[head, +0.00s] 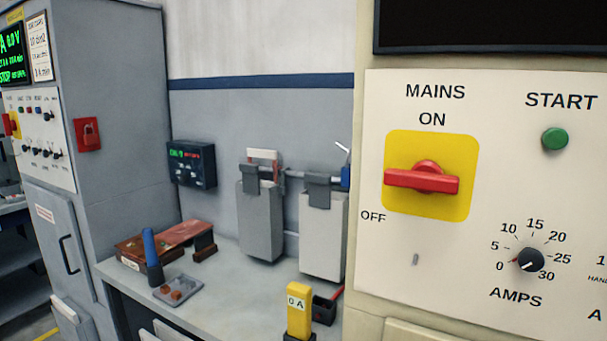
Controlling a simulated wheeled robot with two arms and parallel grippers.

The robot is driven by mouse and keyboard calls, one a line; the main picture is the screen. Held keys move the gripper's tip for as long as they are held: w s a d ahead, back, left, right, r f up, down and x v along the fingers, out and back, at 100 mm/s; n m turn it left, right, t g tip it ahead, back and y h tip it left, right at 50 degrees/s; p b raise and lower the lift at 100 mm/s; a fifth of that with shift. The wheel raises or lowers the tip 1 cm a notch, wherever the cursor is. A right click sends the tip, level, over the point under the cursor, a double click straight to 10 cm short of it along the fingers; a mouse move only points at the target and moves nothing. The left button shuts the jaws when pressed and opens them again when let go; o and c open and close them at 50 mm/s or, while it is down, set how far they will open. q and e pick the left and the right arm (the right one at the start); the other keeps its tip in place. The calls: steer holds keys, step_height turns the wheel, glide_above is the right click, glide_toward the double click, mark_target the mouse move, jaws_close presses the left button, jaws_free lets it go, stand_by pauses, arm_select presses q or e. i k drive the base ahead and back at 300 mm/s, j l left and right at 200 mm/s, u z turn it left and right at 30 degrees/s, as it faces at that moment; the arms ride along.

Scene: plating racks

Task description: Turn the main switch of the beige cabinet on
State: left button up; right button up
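The beige cabinet (366,150) fills the right side of the head view, with a cream front panel. Its main switch (422,180) is a red rotary handle on a yellow square plate (465,150). "MAINS" and "ON" are printed above the plate, and "OFF" at its lower left. The red handle lies about horizontal, its left end toward the OFF side. Neither of my grippers shows in this view.
A green START button (555,139) and a black AMPS knob (530,259) near 0 are on the same panel. A grey bench (225,318) with a blue-handled tool (152,257) and a yellow block (299,310) stands left. A grey cabinet (125,110) stands farther left.

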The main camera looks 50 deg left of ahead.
mark_target(426, 176)
steer(key=u, duration=0.8)
